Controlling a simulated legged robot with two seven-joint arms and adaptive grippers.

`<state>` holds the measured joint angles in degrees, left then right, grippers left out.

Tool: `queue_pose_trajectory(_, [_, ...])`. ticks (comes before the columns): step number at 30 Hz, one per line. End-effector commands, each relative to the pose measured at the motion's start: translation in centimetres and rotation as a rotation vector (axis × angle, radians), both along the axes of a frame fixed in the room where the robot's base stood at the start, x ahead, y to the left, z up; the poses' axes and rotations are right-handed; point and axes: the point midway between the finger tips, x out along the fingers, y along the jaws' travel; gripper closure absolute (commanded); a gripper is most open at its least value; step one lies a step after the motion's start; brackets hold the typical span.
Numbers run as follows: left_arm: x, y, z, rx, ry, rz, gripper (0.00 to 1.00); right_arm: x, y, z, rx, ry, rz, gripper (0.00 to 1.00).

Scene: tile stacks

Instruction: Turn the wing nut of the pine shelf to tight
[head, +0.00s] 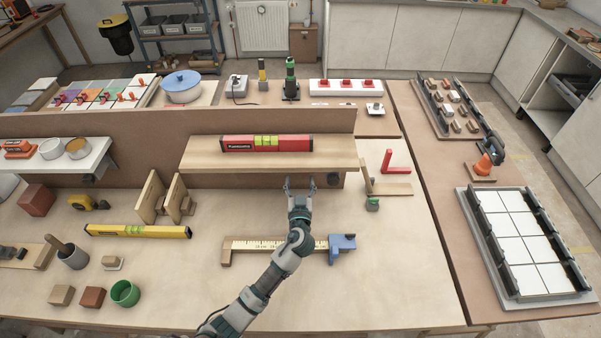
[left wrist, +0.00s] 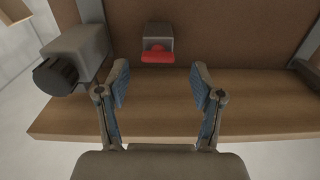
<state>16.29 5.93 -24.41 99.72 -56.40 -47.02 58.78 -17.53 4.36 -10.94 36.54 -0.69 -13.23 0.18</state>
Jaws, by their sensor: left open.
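The pine shelf (head: 215,160) is a pale plank fixed to the brown upright board, with a red spirit level (head: 240,145) lying on it. My left gripper (head: 300,182) is open and empty at the shelf's front edge. In the left wrist view, a red wing nut (left wrist: 157,55) sits on a small grey block, hidden from the head view by the shelf. The left gripper (left wrist: 160,78) has its fingertips spread to either side of it, and the nut appears beyond them, apart from both. The plank (left wrist: 260,103) also shows there. My right gripper is out of view.
A black knob (head: 333,180) stands near the shelf's right end; a black knob on a grey block (left wrist: 62,76) shows left in the wrist view. A wooden caliper (head: 250,246) lies under my forearm. A yellow level (head: 140,231) lies left. The table's front right is clear.

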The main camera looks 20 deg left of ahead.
Motion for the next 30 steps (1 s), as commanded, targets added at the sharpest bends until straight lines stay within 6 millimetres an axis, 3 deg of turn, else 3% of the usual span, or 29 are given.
queue_pose_trajectory(6, [3.0,0.6,0.1,0.003,-0.001,-0.001,0.33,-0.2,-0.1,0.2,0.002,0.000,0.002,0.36])
queue_pose_trajectory(18, [3.7,0.9,0.0,0.002,0.000,0.000,0.33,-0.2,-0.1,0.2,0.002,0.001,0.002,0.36])
queue_pose_trajectory(25, [3.7,0.9,0.0,0.001,0.000,-0.001,0.91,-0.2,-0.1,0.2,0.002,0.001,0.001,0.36])
queue_pose_trajectory(30, [3.8,0.9,0.0,0.004,0.001,0.000,0.93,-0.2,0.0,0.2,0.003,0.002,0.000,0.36])
